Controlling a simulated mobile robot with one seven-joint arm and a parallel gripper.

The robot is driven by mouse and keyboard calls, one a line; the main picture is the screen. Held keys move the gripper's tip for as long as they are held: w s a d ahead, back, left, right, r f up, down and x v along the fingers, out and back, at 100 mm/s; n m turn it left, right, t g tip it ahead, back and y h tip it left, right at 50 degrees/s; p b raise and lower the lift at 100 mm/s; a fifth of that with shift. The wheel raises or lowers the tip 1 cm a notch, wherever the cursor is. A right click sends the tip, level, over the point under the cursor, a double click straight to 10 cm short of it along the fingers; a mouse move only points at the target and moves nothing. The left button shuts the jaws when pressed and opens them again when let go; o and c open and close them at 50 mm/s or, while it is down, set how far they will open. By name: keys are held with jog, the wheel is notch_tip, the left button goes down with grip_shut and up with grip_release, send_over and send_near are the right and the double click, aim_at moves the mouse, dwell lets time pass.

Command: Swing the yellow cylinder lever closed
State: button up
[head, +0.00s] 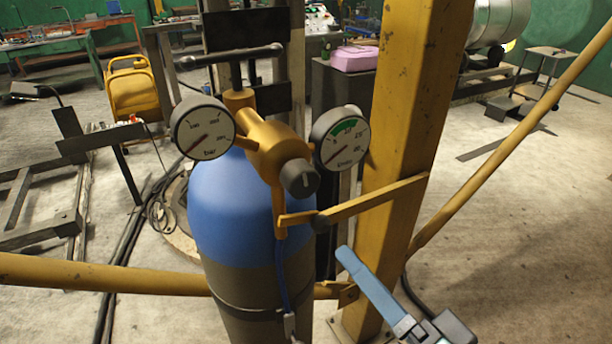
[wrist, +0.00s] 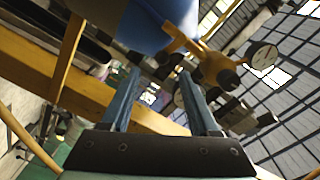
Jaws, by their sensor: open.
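The yellow lever (head: 375,199) is a flat bar. It runs right and slightly up from a dark pivot (head: 320,224) at the outlet below the regulator, and its far end lies across the front of the yellow column. The blue-topped cylinder (head: 232,215) stands upright and carries the brass regulator (head: 262,147). My gripper (head: 347,254) is below the lever, just right of the cylinder, with no visible contact. In the wrist view my gripper (wrist: 160,72) is open with nothing between its blue fingers.
Two round gauges, left (head: 203,128) and right (head: 340,138), flank the regulator. The thick yellow column (head: 415,90) stands close on the right. A yellow rail (head: 100,275) crosses low at left, and a sloping yellow brace (head: 510,145) rises at right. Open floor lies at lower right.

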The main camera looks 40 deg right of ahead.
aim_at(325, 229)
jog(key=shift+a+b, duration=0.1)
jog(key=shift+b, duration=0.2)
jog(key=x, duration=1.1)
jog(key=shift+w+r+p, duration=0.1)
jog(key=shift+r+p, duration=0.1)
jog(key=shift+p, duration=0.2)
jog(key=shift+w+f, duration=0.1)
jog(key=shift+w, duration=0.45)
